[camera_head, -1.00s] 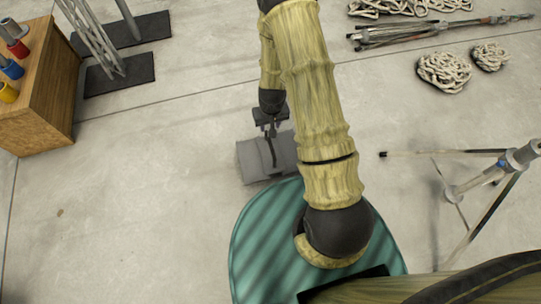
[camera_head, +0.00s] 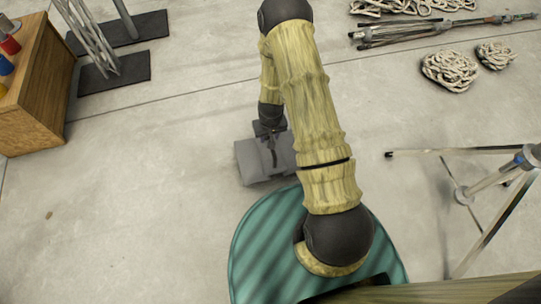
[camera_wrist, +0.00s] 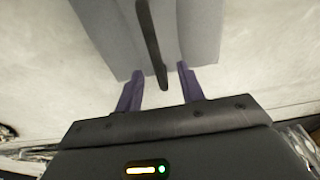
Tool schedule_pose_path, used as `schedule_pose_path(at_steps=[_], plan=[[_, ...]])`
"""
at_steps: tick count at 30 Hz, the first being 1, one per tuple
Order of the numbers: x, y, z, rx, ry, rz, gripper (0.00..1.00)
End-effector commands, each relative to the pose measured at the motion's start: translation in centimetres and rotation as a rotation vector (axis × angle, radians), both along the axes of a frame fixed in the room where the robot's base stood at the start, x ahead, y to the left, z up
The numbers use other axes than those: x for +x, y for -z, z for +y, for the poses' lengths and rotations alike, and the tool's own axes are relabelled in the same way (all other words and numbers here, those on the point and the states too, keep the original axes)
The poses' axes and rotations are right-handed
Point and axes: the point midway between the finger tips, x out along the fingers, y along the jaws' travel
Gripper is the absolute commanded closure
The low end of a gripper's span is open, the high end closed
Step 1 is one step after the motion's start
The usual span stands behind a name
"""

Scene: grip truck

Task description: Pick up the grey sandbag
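The grey sandbag (camera_head: 252,165) lies on the concrete floor just beyond the front of my green base. A dark strap runs along its top. In the wrist view the sandbag (camera_wrist: 195,30) fills the upper middle, and the black strap (camera_wrist: 150,40) points down between my fingers. My gripper (camera_wrist: 159,84) is open, with one purple-grey finger on each side of the strap's end, apart from it. In the head view my gripper (camera_head: 272,142) is over the sandbag, and my arm hides part of its right side.
A tripod-like stand (camera_head: 480,185) stands at the right. Coiled ropes (camera_head: 450,70) and folded stand legs (camera_head: 430,33) lie at the upper right. A wooden box (camera_head: 35,100) and black base plates (camera_head: 115,72) are at the upper left.

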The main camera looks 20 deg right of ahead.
Motion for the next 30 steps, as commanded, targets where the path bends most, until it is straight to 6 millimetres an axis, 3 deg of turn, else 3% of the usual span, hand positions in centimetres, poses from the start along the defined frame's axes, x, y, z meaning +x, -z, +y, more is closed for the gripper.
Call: schedule_pose_path(at_steps=[5, 18, 30], plan=[[-0.1, 0.7, -0.1, 0.000, 0.000, 0.000, 0.61], [-0.2, 5.2, -0.4, 0.000, -0.001, 0.001, 0.61], [-0.1, 5.2, -0.4, 0.000, -0.001, 0.000, 0.61]])
